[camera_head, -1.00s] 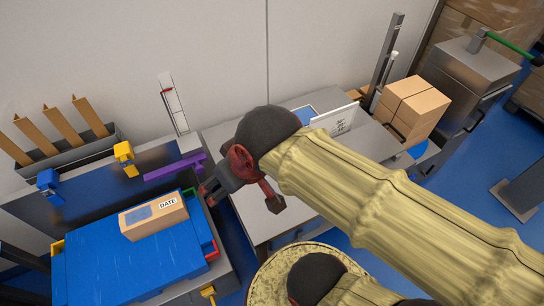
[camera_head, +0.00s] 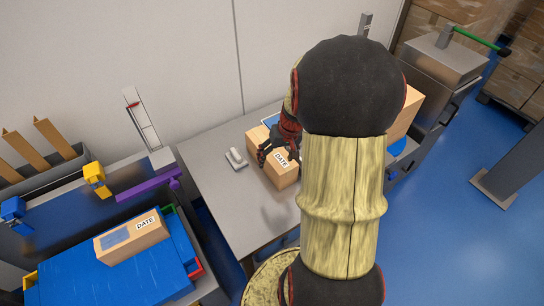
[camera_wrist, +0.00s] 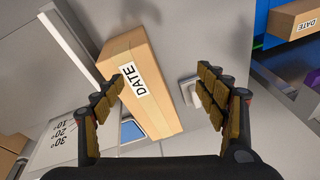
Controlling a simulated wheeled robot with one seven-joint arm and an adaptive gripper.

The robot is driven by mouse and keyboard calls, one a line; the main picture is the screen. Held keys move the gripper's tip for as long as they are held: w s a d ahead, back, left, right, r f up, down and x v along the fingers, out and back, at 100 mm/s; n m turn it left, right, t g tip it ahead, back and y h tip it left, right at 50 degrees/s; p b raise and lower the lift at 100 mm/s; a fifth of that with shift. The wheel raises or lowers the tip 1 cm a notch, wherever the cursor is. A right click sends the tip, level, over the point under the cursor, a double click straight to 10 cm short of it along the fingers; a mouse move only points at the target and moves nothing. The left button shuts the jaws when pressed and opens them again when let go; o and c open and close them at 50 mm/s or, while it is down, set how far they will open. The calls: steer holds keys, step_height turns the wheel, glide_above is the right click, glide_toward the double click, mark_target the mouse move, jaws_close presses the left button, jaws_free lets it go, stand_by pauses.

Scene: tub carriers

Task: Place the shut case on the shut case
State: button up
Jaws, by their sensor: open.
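A shut cardboard case (camera_head: 286,176) with a DATE label lies on the grey table, partly hidden by my gripper. It also shows in the wrist view (camera_wrist: 157,105). A second shut case (camera_head: 118,242) with a DATE label and a blue-grey patch lies on a blue surface at the left. Part of it shows at the top right of the wrist view (camera_wrist: 292,22). My gripper (camera_head: 279,153) is over the case on the table. In the wrist view my gripper (camera_wrist: 163,79) is open, and the case appears between and beyond its fingers; I cannot tell whether they touch it.
A small grey-white object (camera_head: 236,159) lies on the table (camera_head: 215,185) left of the case. A purple bar (camera_head: 148,190) and yellow clip (camera_head: 95,177) stand by the blue surface (camera_head: 75,285). Larger cartons (camera_head: 406,112) are behind my arm. The table's front left is clear.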

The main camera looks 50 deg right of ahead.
steer(key=n+t+h, duration=0.1)
steer(key=n, duration=0.1)
glide_above(276, 153)
steer(key=a, duration=0.1)
steer(key=shift+s+r, duration=0.2)
steer(key=shift+s, duration=0.2)
steer(key=shift+w+d+r+n+t+h, duration=0.15)
steer(key=shift+d+n+t+h, duration=0.2)
steer(key=shift+n, duration=0.25)
steer(key=shift+w+f, duration=0.2)
steer(key=shift+f, duration=0.35)
steer(key=b+x, duration=0.3)
steer(key=x, duration=0.4)
steer(key=shift+r, duration=0.15)
steer(key=c, duration=0.3)
steer(key=c, duration=1.4)
steer(key=shift+r, duration=0.2)
steer(key=shift+c, duration=0.2)
